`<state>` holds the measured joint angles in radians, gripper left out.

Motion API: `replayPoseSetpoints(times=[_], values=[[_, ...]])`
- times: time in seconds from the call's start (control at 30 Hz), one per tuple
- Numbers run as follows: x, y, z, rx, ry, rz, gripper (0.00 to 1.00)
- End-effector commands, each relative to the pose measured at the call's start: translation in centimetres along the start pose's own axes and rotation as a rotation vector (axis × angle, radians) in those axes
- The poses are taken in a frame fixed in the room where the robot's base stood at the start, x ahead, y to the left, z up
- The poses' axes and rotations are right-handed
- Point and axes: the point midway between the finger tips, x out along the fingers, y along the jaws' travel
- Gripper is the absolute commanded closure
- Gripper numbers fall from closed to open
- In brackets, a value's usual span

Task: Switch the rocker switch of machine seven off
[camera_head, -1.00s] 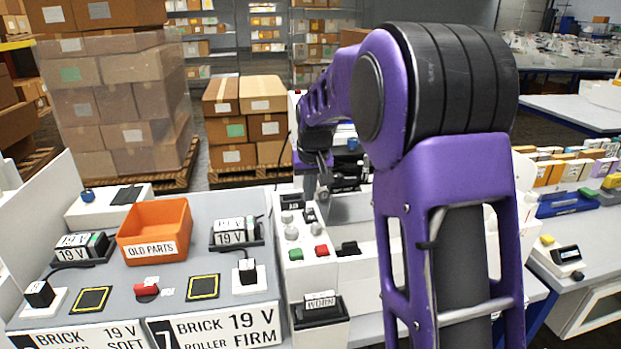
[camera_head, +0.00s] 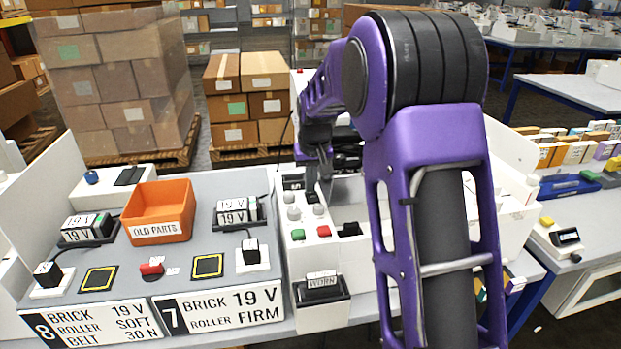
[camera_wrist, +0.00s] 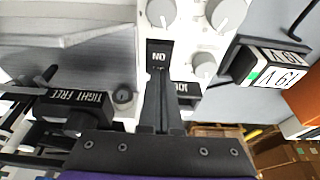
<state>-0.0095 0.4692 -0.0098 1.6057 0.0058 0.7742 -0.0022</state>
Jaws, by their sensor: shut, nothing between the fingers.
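The black rocker switch (camera_wrist: 159,52) sits on a white panel with its lettering upside down in the wrist view, reading as "ON". My gripper (camera_wrist: 161,125) is shut and empty, with its fingertips at the near end of the rocker. Whether they touch it I cannot tell. In the head view my gripper (camera_head: 312,196) is over the knob panel (camera_head: 298,262), just right of the placard marked 7 (camera_head: 218,307).
Grey knobs (camera_wrist: 204,65) stand close beside the rocker. A green button (camera_head: 298,235) and a red button (camera_head: 323,231) lie nearer on the panel. A black "19 V" brick (camera_wrist: 268,65) and an orange bin (camera_head: 158,207) stand to the panel's left in the head view.

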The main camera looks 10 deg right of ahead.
Motion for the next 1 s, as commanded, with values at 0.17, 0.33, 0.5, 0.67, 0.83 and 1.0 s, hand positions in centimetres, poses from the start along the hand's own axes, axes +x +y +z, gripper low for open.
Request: replayPoseSetpoints(times=[0.17,0.33,0.5,0.67,0.83,1.0], values=[[0.1,0.0,0.2,0.0,-0.003,0.0,1.0],[0.0,0.0,0.8,0.0,-0.004,0.0,1.0],[-0.2,0.0,1.6,0.0,-0.005,0.0,1.0],[-0.3,0.0,1.7,0.0,-0.004,0.0,1.0],[-0.4,0.0,1.7,0.0,-0.003,0.0,1.0],[-1.4,0.0,1.4,0.0,-0.001,0.0,1.0]])
